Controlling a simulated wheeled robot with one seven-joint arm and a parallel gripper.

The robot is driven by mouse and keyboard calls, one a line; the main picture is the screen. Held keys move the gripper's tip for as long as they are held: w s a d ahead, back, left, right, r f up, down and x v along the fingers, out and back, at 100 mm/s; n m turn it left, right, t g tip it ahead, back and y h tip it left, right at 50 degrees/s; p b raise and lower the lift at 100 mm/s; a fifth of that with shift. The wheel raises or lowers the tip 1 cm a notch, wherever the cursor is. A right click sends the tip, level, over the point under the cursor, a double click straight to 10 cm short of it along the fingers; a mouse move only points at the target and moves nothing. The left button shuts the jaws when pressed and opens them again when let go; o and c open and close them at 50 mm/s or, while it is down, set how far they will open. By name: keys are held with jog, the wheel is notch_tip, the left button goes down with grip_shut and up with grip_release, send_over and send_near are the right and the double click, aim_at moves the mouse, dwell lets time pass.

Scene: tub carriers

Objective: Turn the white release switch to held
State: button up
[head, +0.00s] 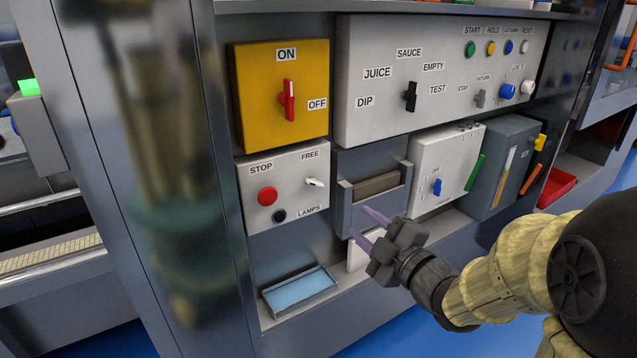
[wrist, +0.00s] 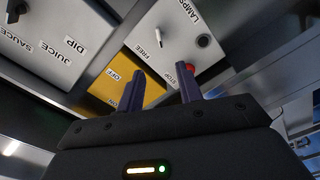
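The white release switch (head: 315,182) is a small lever on a pale panel (head: 283,218), under the label FREE. It lies roughly sideways in the head view; I cannot tell which end is its pointer. No held label is readable. It also shows in the wrist view (wrist: 164,48), beyond my fingers and beside FREE. My gripper (head: 363,226) is open and empty, its two purple fingers apart. In the head view it is below and right of the switch, clear of it. In the wrist view the fingers (wrist: 160,80) point towards the panel.
A red stop button (head: 267,196) and a dark lamps knob (head: 279,216) share the panel. A yellow box (head: 256,98) with a red handle is above. A grey holder (head: 344,212) juts out at the right. A blue-bottomed tray (head: 300,289) lies below.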

aim_at(318, 186)
jog(key=p+x, duration=0.4)
jog(key=x, duration=1.2)
jog(key=shift+w+a, duration=0.2)
jog(key=shift+w, duration=0.1)
grip_shut()
